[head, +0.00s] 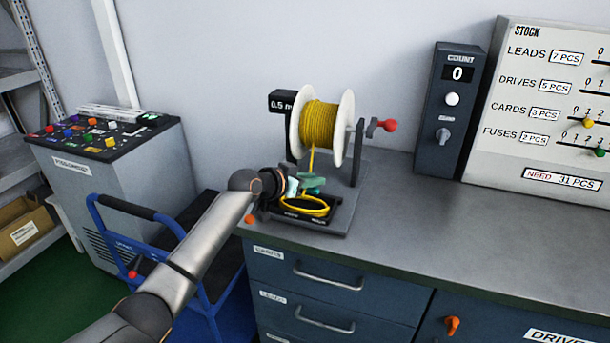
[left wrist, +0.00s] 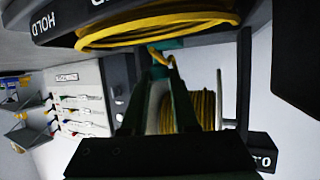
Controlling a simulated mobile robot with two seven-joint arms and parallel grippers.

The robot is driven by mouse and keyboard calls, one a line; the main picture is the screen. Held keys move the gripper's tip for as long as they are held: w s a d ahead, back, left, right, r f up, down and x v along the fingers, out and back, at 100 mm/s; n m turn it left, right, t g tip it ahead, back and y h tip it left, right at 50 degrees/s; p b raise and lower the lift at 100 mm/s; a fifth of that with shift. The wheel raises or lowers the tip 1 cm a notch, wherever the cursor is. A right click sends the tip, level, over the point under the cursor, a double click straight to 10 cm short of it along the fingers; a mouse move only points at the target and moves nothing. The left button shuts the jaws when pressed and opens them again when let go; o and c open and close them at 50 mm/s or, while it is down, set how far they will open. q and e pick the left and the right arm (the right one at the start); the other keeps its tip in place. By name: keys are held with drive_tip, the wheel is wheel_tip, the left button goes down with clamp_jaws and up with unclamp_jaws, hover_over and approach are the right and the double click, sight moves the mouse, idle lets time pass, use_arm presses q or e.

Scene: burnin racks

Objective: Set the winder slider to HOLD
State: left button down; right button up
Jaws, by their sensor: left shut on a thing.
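The winder (head: 355,150) stands on the counter, with a white spool (head: 345,125) of yellow lead and a red crank knob (head: 387,125). Its black base tray (head: 330,222) holds a yellow coil (head: 305,206). In the left wrist view a HOLD label (left wrist: 43,24) shows on the base, beside the coil. I cannot pick out the slider clearly. My left gripper (head: 312,184) is above the tray, below the spool. Its fingers, also in the left wrist view (left wrist: 165,68), appear shut on the yellow lead (head: 311,160). My right gripper is not in view.
A count box (head: 455,110) showing 0 and a stock board (head: 535,120) stand at the right back. A blue cart (head: 165,228) and a grey cabinet (head: 95,195) are left of the counter. The counter (head: 430,235) right of the winder is clear.

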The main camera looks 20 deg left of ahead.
sight(330, 206)
use_arm(q)
drive_tip(key=d+p, duration=0.1)
drive_tip(key=d, duration=0.4)
drive_tip(key=shift+s+d+p, duration=0.15)
drive_tip(key=shift+d+p, duration=0.1)
drive_tip(key=shift+p, duration=0.15)
drive_tip(key=shift+d+f, duration=0.1)
drive_tip(key=shift+d, duration=0.1)
drive_tip(key=c, duration=0.7)
unclamp_jaws()
drive_tip(key=shift+d, duration=0.1)
drive_tip(key=shift+s+a+r, duration=0.3)
drive_tip(key=shift+s+a, duration=0.05)
drive_tip(key=shift+s, duration=0.05)
drive_tip(key=v, duration=1.1)
drive_tip(key=shift+s+r, duration=0.1)
drive_tip(key=shift+s, duration=0.1)
